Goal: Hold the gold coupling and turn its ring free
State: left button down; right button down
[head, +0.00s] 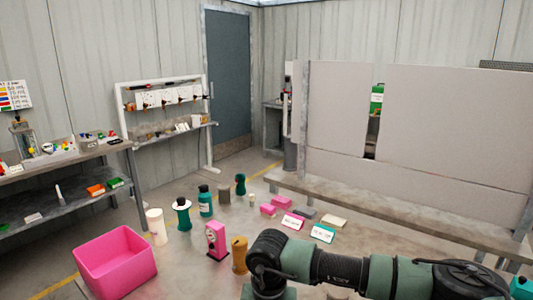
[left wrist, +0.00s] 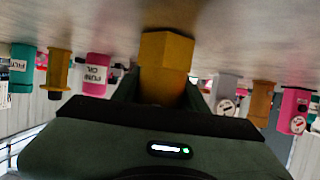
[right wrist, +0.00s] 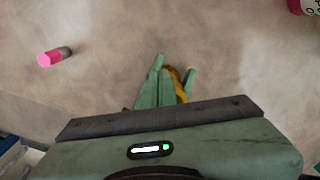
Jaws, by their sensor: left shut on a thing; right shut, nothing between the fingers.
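The gold coupling (left wrist: 165,60) fills the middle of the left wrist view as a block with flat sides. My left gripper (left wrist: 160,95) is shut on it. A strip of gold (right wrist: 180,88) shows behind the green fingers in the right wrist view. My right gripper (right wrist: 165,78) is shut with nothing between its fingers, close to the gold part; I cannot tell if they touch. The ring cannot be made out separately. In the head view one of my arms crosses the bottom right, and neither gripper's fingertips show.
A pink bin (head: 115,262) stands at the lower left.

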pick_arm(q)
jog(key=shift+w+a+r, duration=0.1)
jog(key=shift+w, duration=0.05)
pick_arm(e)
jog(key=shift+s+d, duration=0.2)
jog(key=shift+s, duration=0.15)
jog(key=shift+w, duration=0.1)
notch_tip(320, 180, up, 6)
jog(key=shift+w+d, duration=0.15)
jog(key=shift+w, duration=0.3)
dwell(0.5)
pick_arm(q)
jog(key=c, duration=0.7)
grip_release()
